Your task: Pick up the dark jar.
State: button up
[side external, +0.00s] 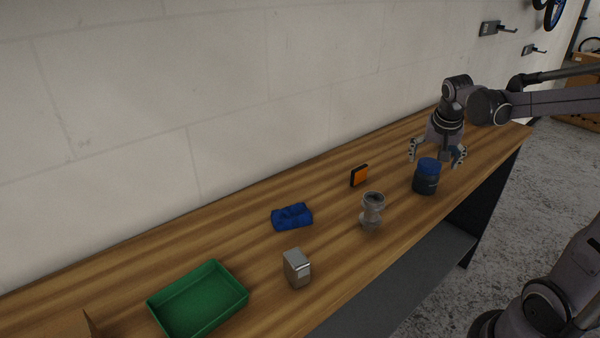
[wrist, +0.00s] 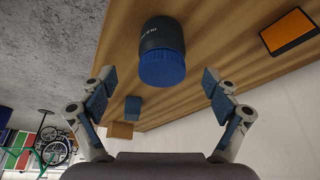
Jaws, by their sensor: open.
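The dark jar (side external: 426,182) with a blue lid stands upright on the wooden bench near its front edge, in the side external view. My gripper (side external: 437,157) is just above and behind it, pointing down, with its fingers spread. In the wrist view the jar (wrist: 162,46) shows its blue lid toward the camera, beyond the fingertips. My gripper (wrist: 158,82) is open and empty there, with one finger on each side. I cannot tell the exact gap between the fingertips and the lid.
On the wooden bench (side external: 240,228) are a grey fitting (side external: 371,210), an orange and black box (side external: 359,175), a blue cloth-like item (side external: 292,217), a metallic block (side external: 297,268) and a green tray (side external: 242,293). A pale wall runs behind. The bench around the jar is mostly clear.

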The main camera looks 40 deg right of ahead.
aim_at(426, 177)
jog(key=shift+x, duration=4.25)
jog(key=shift+w+a, duration=0.1)
jog(key=shift+a, duration=0.05)
jog(key=shift+c, duration=0.3)
jog(key=c, duration=1.3)
